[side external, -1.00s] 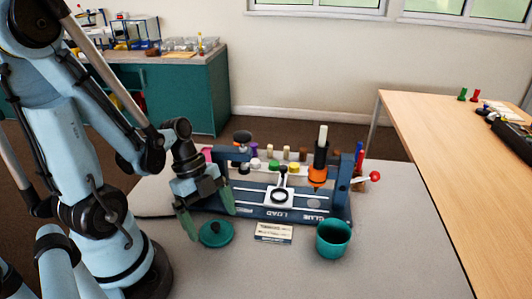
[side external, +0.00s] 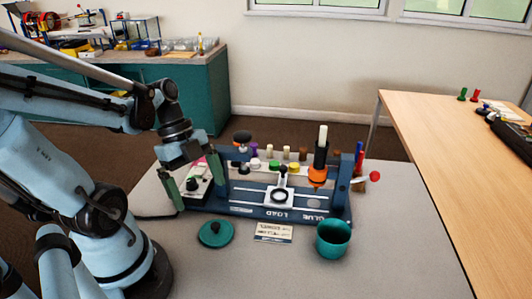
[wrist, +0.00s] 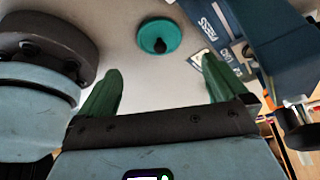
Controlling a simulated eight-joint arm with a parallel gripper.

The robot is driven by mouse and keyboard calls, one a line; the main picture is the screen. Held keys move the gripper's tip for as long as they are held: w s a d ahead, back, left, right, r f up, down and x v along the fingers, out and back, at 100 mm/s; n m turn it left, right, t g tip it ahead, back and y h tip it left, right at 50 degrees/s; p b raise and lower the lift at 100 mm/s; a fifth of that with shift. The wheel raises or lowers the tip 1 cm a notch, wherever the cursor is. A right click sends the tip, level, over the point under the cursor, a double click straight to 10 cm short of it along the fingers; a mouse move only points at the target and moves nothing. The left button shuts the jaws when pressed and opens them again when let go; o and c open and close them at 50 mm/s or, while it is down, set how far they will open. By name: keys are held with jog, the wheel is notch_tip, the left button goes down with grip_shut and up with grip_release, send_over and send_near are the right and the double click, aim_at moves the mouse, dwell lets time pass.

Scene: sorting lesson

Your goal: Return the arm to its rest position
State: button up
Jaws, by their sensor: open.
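My gripper (side external: 199,196) is open and empty, with its green fingers pointing down over the left end of the table. It is up and to the left of the teal lid (side external: 216,233), which lies on the table with its dark knob on top. In the wrist view, my gripper (wrist: 158,95) shows its two green fingers spread apart, with the teal lid (wrist: 155,32) beyond them and nothing between them. The teal cup (side external: 333,239) stands upright on the table at the right of the lid, apart from it.
A blue press fixture (side external: 245,207) marked LOAD and GLUE stands behind the lid, with an orange nozzle (side external: 317,176) on it. A small label card (side external: 273,233) lies in front. A grey box with a black knob (side external: 193,185) is behind my fingers.

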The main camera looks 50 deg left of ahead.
aim_at(212, 221)
jog(key=shift+x, duration=4.45)
jog(key=shift+r, duration=4)
